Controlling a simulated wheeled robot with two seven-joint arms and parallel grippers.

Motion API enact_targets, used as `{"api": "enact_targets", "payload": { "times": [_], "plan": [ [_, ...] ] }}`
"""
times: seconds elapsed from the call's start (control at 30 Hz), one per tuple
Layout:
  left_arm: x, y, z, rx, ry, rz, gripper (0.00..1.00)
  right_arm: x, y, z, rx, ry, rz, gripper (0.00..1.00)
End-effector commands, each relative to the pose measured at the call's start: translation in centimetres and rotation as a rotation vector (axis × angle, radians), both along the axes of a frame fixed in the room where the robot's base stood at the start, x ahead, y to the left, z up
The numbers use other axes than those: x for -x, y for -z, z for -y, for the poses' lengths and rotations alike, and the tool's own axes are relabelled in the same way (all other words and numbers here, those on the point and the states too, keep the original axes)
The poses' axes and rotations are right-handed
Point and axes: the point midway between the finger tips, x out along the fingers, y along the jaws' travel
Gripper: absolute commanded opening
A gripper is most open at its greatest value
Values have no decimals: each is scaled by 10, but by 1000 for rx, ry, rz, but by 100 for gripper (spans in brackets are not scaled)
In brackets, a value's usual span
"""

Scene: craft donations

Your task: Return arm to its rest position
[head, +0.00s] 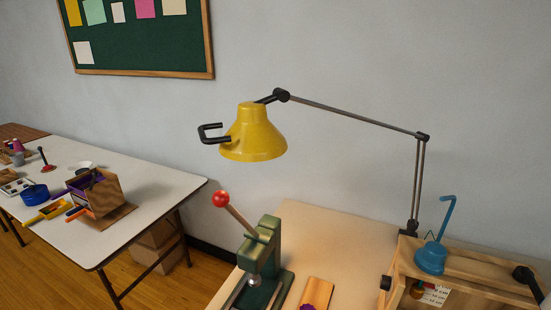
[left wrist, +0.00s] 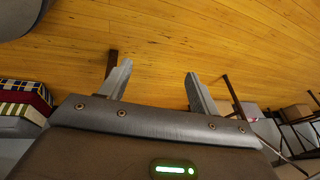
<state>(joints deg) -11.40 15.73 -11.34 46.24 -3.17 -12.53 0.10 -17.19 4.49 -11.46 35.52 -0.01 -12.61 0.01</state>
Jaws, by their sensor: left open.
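My left gripper (left wrist: 159,70) shows in the left wrist view with its two grey fingers spread apart. It is open, and nothing lies between the fingers. Beyond the fingers is the wooden floor (left wrist: 160,35). Neither of my arms shows in the head view, and my right gripper is in no view.
In the head view, a yellow lamp (head: 252,135) hangs over a workbench (head: 310,230) with a green press (head: 262,262) and wooden box (head: 465,266). A white table (head: 150,190) with craft items stands left.

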Motion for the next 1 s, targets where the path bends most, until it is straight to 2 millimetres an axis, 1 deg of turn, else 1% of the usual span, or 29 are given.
{"api": "enact_targets", "payload": {
  "times": [0.03, 0.07, 0.1, 0.2, 0.27, 0.3, 0.4, 0.47, 0.57, 1.0],
  "plan": [
    [37, 16, 16, 5, -23, -63, 62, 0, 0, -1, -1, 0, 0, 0],
    [56, 23, 25, 9, -37, -93, 62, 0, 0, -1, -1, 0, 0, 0],
    [79, 31, 36, 14, -52, -132, 62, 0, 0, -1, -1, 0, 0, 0],
    [126, 42, 65, 36, -76, -207, 62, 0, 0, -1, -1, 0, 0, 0],
    [144, 46, 83, 55, -81, -236, 62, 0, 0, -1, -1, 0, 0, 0],
    [152, 47, 95, 69, -84, -247, 62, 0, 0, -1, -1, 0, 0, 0],
    [165, 48, 114, 91, -89, -261, 62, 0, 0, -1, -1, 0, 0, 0],
    [169, 48, 119, 96, -90, -266, 62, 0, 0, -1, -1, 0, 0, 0],
    [173, 48, 118, 96, -90, -270, 62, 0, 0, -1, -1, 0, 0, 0],
    [172, 48, 118, 96, -89, -269, 62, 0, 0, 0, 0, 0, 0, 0]
  ]
}}
